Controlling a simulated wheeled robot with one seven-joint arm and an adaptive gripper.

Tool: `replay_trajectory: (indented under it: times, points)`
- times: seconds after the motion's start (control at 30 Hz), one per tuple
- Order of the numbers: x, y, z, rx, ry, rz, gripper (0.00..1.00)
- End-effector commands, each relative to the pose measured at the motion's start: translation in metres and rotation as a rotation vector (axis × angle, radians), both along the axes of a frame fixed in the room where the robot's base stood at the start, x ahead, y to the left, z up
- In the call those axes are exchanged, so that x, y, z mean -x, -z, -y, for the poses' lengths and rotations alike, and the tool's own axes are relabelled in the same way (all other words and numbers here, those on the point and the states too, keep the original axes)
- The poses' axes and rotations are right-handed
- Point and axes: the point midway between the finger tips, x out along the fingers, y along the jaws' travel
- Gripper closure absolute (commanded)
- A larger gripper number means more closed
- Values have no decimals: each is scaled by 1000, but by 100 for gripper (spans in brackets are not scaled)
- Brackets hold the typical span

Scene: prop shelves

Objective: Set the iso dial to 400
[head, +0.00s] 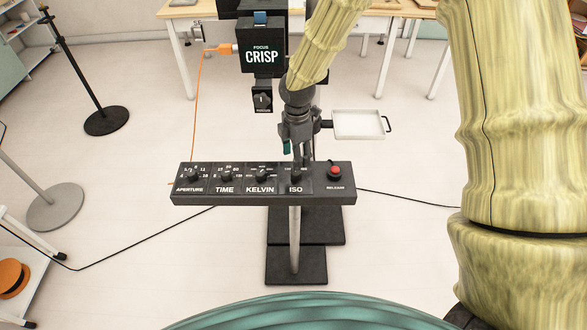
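A black control panel (262,198) on a grey post has a row of dials labelled APERTURE, TIME, KELVIN and ISO. The ISO dial (296,176) is a dark knob above its white label, to the right of the KELVIN dial (261,175). My gripper (301,160) points down right over the ISO dial, and its fingers cover the upper part of the dial and most of its scale. I cannot read the ISO setting. I cannot tell whether the fingers touch the knob or how far apart they are.
A red release button (334,171) sits right of the ISO dial. Behind the panel stands a black camera unit with a CRISP sign (261,57) and a focus knob (262,99). A white tray (357,124) sticks out to the right. Cables cross the open floor.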

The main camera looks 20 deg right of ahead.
Motion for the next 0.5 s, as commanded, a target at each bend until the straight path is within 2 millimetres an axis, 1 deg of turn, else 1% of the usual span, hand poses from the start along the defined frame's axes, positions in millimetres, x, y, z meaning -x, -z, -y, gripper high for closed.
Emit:
replay_trajectory:
  times: [0.2, 0.5]
  points:
    - [1, 26, -1, 0, -2, -3, 50]
    - [0, 58, -1, 1, -3, -2, 50]
